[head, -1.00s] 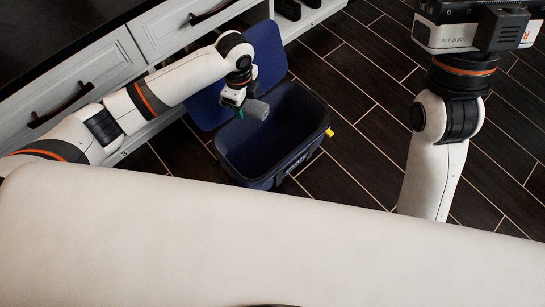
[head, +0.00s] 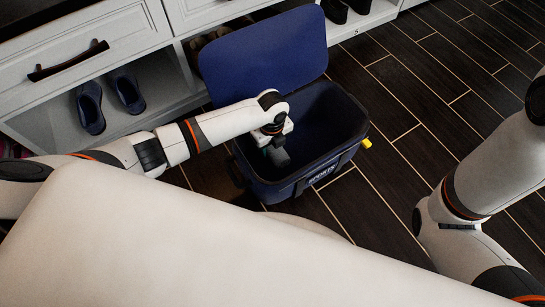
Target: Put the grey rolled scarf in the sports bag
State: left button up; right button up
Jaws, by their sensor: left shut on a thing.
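The sports bag (head: 318,178) is a dark blue open box-like bag on the floor. Its blue lid (head: 265,55) is folded back against the cabinet. My left gripper (head: 275,146) is at the bag's opening, on its left side, and points down. It is shut on the grey rolled scarf (head: 281,158), whose lower end shows below the fingers, within the bag's opening. The rest of the scarf is hidden by my gripper and wrist. Whether the scarf touches the bag's floor I cannot tell. My right gripper is out of view; only my right arm shows at the right.
A white cabinet (head: 85,45) with drawers stands behind and left of the bag. Dark blue slippers (head: 91,106) and several other shoes sit on its low shelves. A yellow tag (head: 367,143) sticks out at the bag's right. The dark tiled floor (head: 415,110) right of the bag is clear.

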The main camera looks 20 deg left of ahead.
aim_at(272, 153)
pick_arm(q)
notch_tip(272, 153, down, 5)
jog(key=b, duration=0.3)
jog(key=shift+r, duration=0.15)
jog(key=o, duration=1.1)
